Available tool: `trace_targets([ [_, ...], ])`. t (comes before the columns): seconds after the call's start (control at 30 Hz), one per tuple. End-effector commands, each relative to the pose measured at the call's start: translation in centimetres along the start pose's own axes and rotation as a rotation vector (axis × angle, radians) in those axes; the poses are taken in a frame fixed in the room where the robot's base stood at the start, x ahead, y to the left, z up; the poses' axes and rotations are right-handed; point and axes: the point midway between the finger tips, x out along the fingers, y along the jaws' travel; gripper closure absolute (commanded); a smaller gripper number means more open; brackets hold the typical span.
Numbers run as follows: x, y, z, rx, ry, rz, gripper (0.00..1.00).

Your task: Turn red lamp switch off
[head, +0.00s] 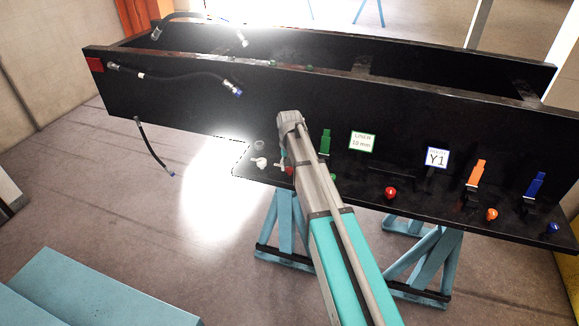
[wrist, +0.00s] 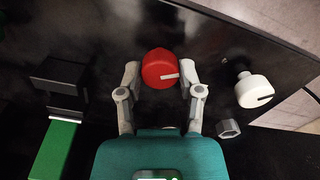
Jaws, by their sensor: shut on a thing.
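A round red knob with a white pointer line (wrist: 158,65) sits between the two fingers of my gripper (wrist: 161,76) in the wrist view. The pointer line runs from near the knob's middle toward the right. The fingers are shut on the knob from its left and right sides. In the head view my gripper reaches the left end of the black panel's ledge, and only a small bit of red (head: 290,170) shows beside it. My arm hides most of that area. No lit red lamp can be made out.
A white knob (wrist: 254,89) and a grey hex nut (wrist: 229,128) are right of the gripper. A green lever (wrist: 55,148) is at left. Along the ledge are another red knob (head: 391,192), an orange knob (head: 491,214) and a blue knob (head: 553,228). Hoses (head: 185,78) hang from the black panel (head: 230,105).

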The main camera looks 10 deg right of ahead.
Motion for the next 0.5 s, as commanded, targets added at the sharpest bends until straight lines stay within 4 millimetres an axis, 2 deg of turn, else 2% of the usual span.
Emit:
trace_targets([
  [0.5, 0.0, -0.05, -0.06, -0.492, 0.001, -0.002, 1.0],
])
